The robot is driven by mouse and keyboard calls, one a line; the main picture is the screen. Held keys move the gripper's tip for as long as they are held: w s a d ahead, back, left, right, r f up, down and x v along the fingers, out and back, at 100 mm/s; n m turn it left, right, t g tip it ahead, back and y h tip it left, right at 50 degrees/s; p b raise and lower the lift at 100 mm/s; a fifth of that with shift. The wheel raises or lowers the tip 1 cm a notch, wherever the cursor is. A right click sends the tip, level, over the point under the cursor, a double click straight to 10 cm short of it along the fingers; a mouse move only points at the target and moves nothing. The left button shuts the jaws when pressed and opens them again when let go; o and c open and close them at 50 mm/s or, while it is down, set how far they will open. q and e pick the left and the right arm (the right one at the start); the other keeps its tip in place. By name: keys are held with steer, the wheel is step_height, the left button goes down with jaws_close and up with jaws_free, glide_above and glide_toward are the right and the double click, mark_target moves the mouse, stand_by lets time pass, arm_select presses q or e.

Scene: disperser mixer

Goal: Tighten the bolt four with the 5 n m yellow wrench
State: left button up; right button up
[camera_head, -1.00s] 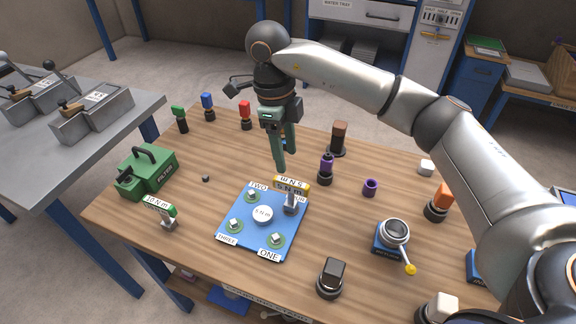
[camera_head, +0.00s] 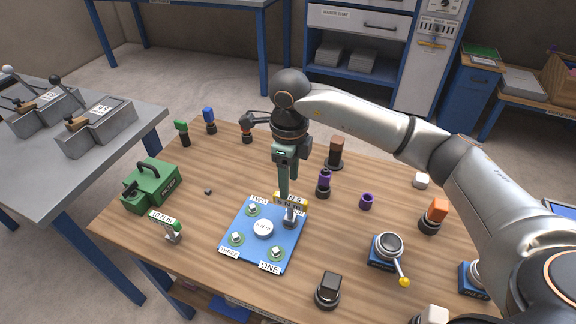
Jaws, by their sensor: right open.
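The blue plate (camera_head: 242,257) lies on the wooden table, with bolts labelled TWO (camera_head: 252,209), THREE (camera_head: 236,239) and ONE (camera_head: 276,253) at three corners. The yellow 5 N m wrench (camera_head: 292,199) stands upright at the fourth corner, its grey lower end (camera_head: 289,217) over bolt four, which is hidden along with most of its label. My right gripper (camera_head: 284,193) points down, open, just above and behind the wrench's yellow head. My left gripper is not in view.
A green-labelled 10 N m wrench (camera_head: 171,232) stands left of the plate, near the green filter box (camera_head: 151,186). A blue-based cup device (camera_head: 386,248) and a black piece (camera_head: 328,289) stand right and front.

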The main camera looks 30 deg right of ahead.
mark_target(289, 207)
step_height(289, 207, down, 10)
steer(key=shift+f+p, duration=0.1)
steer(key=shift+p, duration=0.3)
steer(key=shift+c, duration=0.4)
jaws_close()
steer(key=c, duration=0.5)
jaws_free()
jaws_close()
